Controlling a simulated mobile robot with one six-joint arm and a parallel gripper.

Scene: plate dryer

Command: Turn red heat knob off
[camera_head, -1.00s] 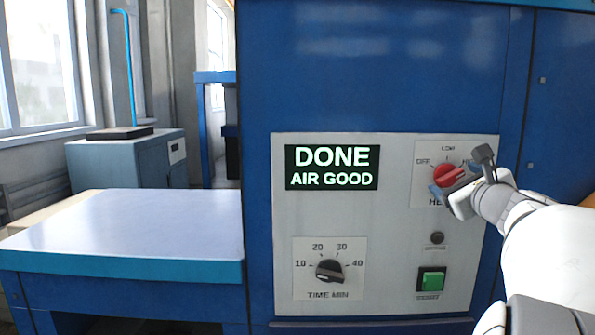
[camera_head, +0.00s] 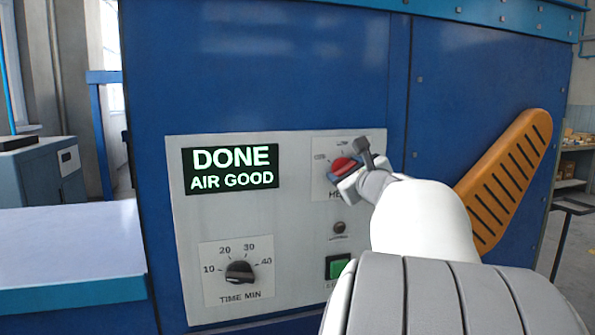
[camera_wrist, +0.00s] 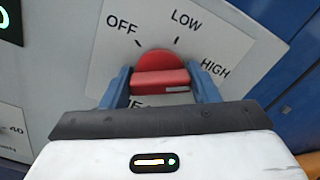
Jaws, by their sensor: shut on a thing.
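The round red heat knob (camera_head: 343,165) is on the upper right of the white control panel, partly hidden by my gripper in the head view. In the wrist view the knob (camera_wrist: 160,75) has a raised bar lying level in the picture, with a white mark on its right half, the HIGH side. OFF is printed to its upper left, LOW above and HIGH to the right. My gripper (camera_wrist: 162,88) is shut on the knob's bar, one blue finger at each end. It also shows in the head view (camera_head: 347,176).
The black time knob (camera_head: 240,271) is at the panel's lower left. A lit green button (camera_head: 338,267) and a small dark round part (camera_head: 339,228) are below the heat knob. The display (camera_head: 230,168) reads DONE, AIR GOOD. An orange slotted part (camera_head: 508,180) sticks out at right.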

